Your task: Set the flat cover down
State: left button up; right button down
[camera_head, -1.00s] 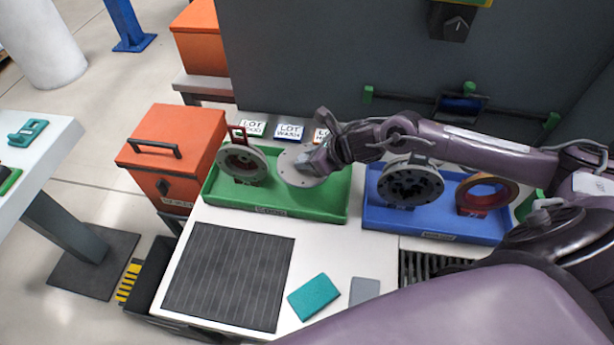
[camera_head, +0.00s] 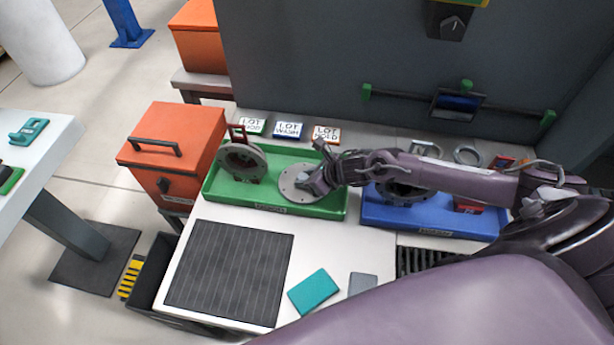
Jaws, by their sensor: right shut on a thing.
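The flat cover (camera_head: 291,184) is a grey round disc with small holes around its rim. It is at the right part of the green tray (camera_head: 228,199), low over or on the tray floor; I cannot tell whether it touches. My right gripper (camera_head: 306,184) is shut on the cover at its right side, and the fingers hide part of it. A grey flanged ring (camera_head: 243,161) stands upright in the left part of the green tray. My left gripper is not in view.
The blue tray (camera_head: 430,227) on the right holds a dark round part, mostly behind my right arm. Lot cards (camera_head: 288,130) lie behind the trays. A dark ribbed mat (camera_head: 228,272), a teal block (camera_head: 313,291) and a grey block (camera_head: 362,284) lie in front. An orange box (camera_head: 168,150) stands left.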

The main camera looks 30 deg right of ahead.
jog(key=shift+f, duration=0.15)
jog(key=c, duration=1.1)
grip_release()
jog(key=shift+s+r, duration=0.1)
jog(key=shift+r, duration=0.2)
jog(key=shift+b+v, duration=0.7)
jog(key=shift+v, duration=5.2)
jog(key=shift+d+f, duration=0.1)
